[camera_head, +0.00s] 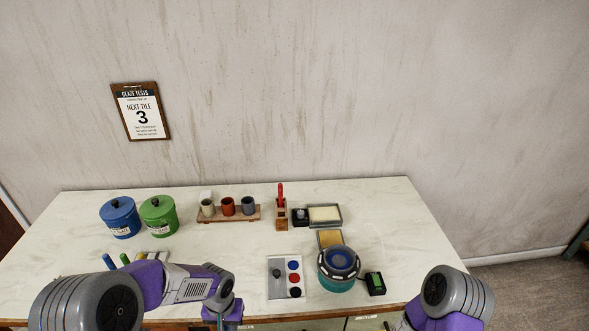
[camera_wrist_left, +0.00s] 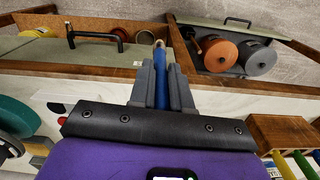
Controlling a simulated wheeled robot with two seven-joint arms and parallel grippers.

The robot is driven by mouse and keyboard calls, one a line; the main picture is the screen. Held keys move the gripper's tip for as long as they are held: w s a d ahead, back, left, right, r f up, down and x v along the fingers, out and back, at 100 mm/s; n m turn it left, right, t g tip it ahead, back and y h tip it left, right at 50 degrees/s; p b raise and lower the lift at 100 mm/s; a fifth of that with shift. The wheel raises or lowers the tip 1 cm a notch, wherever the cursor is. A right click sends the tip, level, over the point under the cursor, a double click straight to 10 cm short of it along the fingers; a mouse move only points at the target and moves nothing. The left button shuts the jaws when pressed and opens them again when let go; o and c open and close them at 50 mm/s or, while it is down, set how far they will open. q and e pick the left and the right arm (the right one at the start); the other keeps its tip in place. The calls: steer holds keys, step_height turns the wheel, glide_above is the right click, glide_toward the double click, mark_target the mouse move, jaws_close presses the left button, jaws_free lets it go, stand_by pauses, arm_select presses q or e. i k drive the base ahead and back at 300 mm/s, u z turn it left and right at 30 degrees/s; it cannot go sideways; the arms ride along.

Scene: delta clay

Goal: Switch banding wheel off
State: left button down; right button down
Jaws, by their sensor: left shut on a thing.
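The banding wheel (camera_head: 338,265) stands at the front right of the table, round and dark-topped over a teal base. A small black box with a lit green face (camera_head: 375,283) sits just right of it, apparently its switch. My left gripper (camera_wrist_left: 162,75) is shut on a slim blue-handled tool (camera_wrist_left: 161,95) in the left wrist view. In the head view my left wrist is at the table's front edge, left of the wheel, with its fingertips hidden. My right arm comes in at the lower right; its gripper is out of view.
A palette with coloured discs (camera_head: 277,283) lies left of the wheel, and sponge trays (camera_head: 324,214) lie behind it. Blue (camera_head: 120,217) and green (camera_head: 158,215) jars stand at the left, cups on a wooden rack (camera_head: 228,214) in the middle. Open drawers (camera_wrist_left: 240,80) show below the edge.

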mark_target(375, 278)
steer(key=k, duration=1.35)
steer(key=z, duration=0.75)
steer(key=i, duration=1.45)
steer(key=u, duration=0.85)
